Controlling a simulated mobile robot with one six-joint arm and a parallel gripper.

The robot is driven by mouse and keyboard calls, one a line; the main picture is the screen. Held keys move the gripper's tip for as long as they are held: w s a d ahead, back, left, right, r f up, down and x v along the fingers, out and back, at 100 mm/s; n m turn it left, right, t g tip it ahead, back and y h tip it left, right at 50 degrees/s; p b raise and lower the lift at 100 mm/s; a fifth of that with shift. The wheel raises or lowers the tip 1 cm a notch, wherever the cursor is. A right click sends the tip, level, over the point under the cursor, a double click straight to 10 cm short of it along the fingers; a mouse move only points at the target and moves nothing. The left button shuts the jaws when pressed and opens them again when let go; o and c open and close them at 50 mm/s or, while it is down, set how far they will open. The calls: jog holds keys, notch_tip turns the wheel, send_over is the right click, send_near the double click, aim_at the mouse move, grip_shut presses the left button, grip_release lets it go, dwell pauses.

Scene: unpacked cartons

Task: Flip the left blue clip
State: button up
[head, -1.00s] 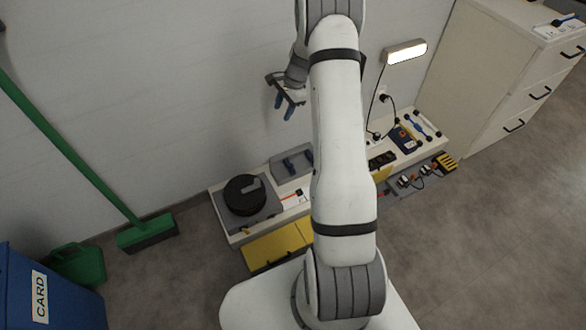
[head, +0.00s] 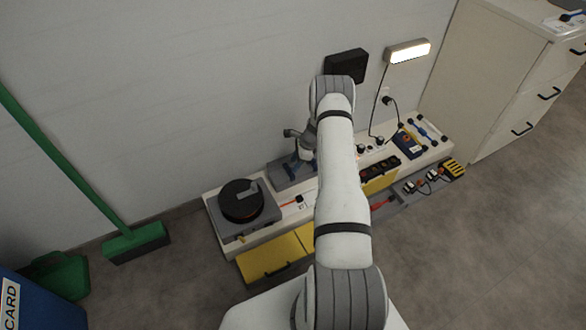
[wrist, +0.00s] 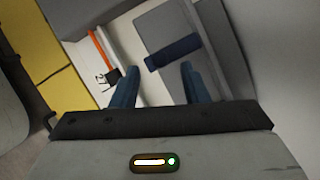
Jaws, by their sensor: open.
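A dark blue clip (wrist: 173,52) lies across a grey holder (wrist: 150,25) in the wrist view. My gripper is open in the wrist view (wrist: 158,78), its two blue fingers apart. The clip is beyond the fingertips, roughly in line with the gap between them, and nothing is held. In the head view my gripper (head: 304,166) is low over the grey holder (head: 284,178) on the bench. My fingers and the clips are hard to tell apart there, and my arm covers the holder's right side. Only one clip shows clearly in the wrist view.
A black round reel (head: 240,202) on a grey base stands left of the holder. An orange-handled tool (wrist: 101,47) lies beside it. A lamp (head: 408,50) and the wall are behind. Yellow drawers (head: 272,258) are below, and a blue-yellow device (head: 408,144) stands to the right.

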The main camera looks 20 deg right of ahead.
jog(key=x, duration=0.3)
jog(key=shift+b, duration=0.35)
jog(key=shift+c, duration=0.3)
grip_shut()
